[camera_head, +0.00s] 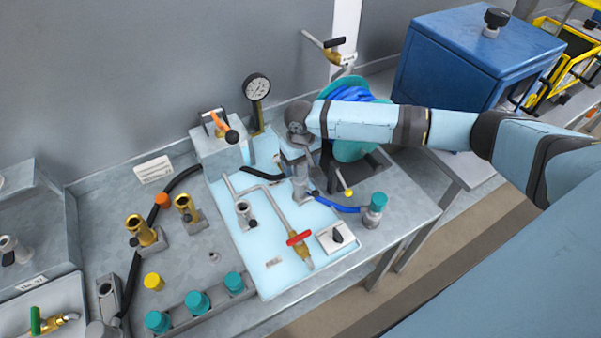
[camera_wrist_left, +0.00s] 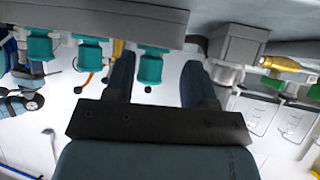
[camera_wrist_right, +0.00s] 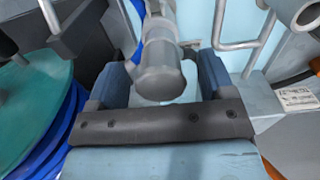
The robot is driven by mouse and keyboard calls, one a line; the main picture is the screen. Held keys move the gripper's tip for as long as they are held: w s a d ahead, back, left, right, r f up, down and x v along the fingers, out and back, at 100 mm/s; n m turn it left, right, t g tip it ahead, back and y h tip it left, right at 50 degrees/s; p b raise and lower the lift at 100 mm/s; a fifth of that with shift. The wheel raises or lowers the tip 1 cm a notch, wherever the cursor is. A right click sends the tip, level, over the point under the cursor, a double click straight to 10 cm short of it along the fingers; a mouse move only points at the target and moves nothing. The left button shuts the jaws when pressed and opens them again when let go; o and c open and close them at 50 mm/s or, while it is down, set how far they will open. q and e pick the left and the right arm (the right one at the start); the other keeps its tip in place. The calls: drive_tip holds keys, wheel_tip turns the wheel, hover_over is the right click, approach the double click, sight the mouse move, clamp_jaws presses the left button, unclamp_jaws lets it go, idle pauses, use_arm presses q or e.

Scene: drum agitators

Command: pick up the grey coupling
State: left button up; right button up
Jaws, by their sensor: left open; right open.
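The grey coupling (camera_wrist_right: 160,75) is a short grey cylinder between the two fingers of my right gripper (camera_wrist_right: 157,88) in the right wrist view. The fingers are open on either side of it; I cannot tell whether either touches it. In the head view my right gripper (camera_head: 303,155) points down over the pale blue panel, just above a grey fitting (camera_head: 300,188) with a blue hose, and partly hides that area. My left gripper (camera_wrist_left: 160,80) is open and empty in the left wrist view, near several teal caps (camera_wrist_left: 153,64). I cannot make it out clearly in the head view.
The pale blue panel (camera_head: 270,262) carries bent grey pipes, a red-handled valve (camera_head: 298,238) and another grey fitting (camera_head: 243,212). A teal-capped fitting (camera_head: 375,210) stands right of it. A teal reel (camera_head: 350,100) and a blue box (camera_head: 470,60) are behind my right arm.

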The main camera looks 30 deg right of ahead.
use_arm(q)
drive_tip(key=shift+d+f+b, duration=0.1)
drive_tip(key=shift+f+b, duration=0.2)
drive_tip(key=shift+f, duration=0.35)
use_arm(e)
drive_tip(key=shift+f, duration=0.75)
use_arm(q)
drive_tip(key=shift+r, duration=0.15)
use_arm(e)
drive_tip(key=shift+r, duration=0.1)
use_arm(q)
drive_tip(key=shift+s, duration=0.1)
use_arm(e)
drive_tip(key=c, duration=1.2)
drive_tip(key=shift+r, duration=0.1)
drive_tip(key=shift+c, duration=0.2)
